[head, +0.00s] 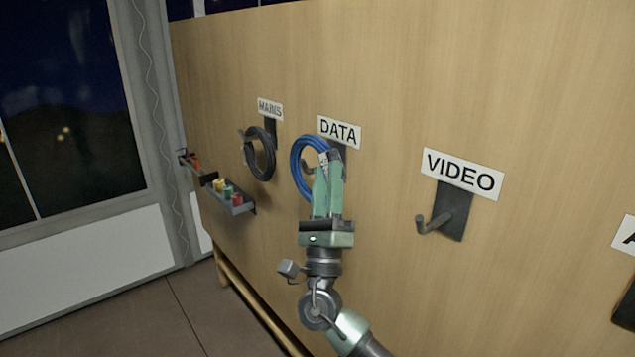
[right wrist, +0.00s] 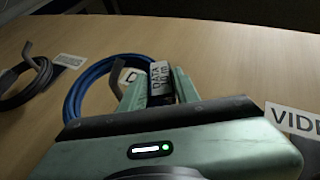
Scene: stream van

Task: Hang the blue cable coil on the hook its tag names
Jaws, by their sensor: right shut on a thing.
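The blue cable coil (head: 306,172) is in front of the hook under the DATA sign (head: 340,132) in the head view. My right gripper (head: 327,165) is shut on the coil at its tag side. In the right wrist view the blue coil (right wrist: 88,92) spreads left of the fingers (right wrist: 160,88), and its white tag (right wrist: 160,76) shows between them, reading DATA with a second line below. The DATA hook (head: 308,167) is mostly hidden behind the coil and gripper, so I cannot tell whether the coil rests on it. My left gripper is out of view.
A black coil (head: 260,153) hangs under the MAINS sign (head: 270,109) to the left. The VIDEO hook (head: 437,220) on the right is empty. Small trays (head: 232,203) with coloured rolls stick out at the panel's left edge. Another sign (head: 625,235) is cut off at right.

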